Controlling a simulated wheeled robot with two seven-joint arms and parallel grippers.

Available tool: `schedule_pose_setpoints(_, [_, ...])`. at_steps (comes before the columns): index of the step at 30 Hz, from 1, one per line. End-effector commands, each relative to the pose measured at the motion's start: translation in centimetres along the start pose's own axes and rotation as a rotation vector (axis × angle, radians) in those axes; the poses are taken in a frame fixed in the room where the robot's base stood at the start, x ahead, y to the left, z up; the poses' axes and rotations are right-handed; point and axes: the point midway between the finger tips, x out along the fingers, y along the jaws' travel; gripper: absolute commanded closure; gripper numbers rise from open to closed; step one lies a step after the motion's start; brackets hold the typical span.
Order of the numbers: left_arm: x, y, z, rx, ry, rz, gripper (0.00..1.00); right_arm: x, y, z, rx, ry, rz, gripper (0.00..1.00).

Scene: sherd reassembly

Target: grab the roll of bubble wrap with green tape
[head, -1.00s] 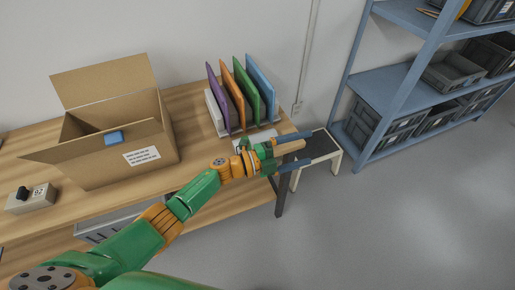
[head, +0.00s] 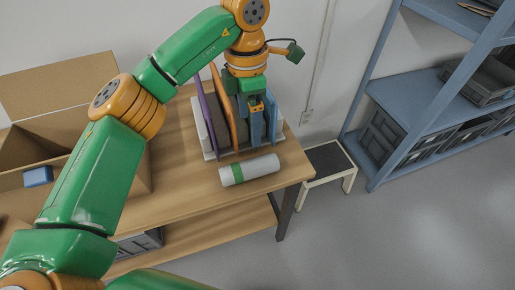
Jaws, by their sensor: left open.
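The roll of bubble wrap (head: 258,169) is a pale grey-white cylinder with a green tape band near its left end. It lies on its side on the wooden table (head: 188,187), close to the front right corner. My left gripper (head: 256,140) is open and points down above and behind the roll, in front of the upright folders. The roll is not between the fingers. My right gripper is not in view.
A white rack holds upright folders, with purple (head: 207,117) and orange (head: 229,112) ones showing. An open cardboard box (head: 60,70) stands at the left, partly behind my arm. A step stool (head: 327,163) and blue shelving (head: 400,95) are at the right.

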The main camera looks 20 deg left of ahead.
Motion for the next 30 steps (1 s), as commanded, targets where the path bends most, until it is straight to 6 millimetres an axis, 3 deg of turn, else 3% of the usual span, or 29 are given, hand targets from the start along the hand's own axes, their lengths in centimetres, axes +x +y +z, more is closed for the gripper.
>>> schedule_pose_setpoints(2, [0.9,0.1,-0.1,0.0,0.007,0.004,0.05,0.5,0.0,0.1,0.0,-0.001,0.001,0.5])
schedule_pose_setpoints(7, [5.6,0.0,-0.2,0.0,0.008,0.0,0.05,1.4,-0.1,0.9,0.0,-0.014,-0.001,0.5])
schedule_pose_setpoints(21, [14.2,0.0,-0.2,-0.002,0.006,0.0,0.05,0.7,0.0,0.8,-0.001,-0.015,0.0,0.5])
schedule_pose_setpoints(24, [15.3,0.0,-0.2,-0.002,0.004,0.002,0.05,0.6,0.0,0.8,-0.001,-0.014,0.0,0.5])
schedule_pose_setpoints(30, [15.4,0.1,-0.1,-0.001,0.002,0.003,0.05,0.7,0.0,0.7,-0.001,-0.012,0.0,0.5])
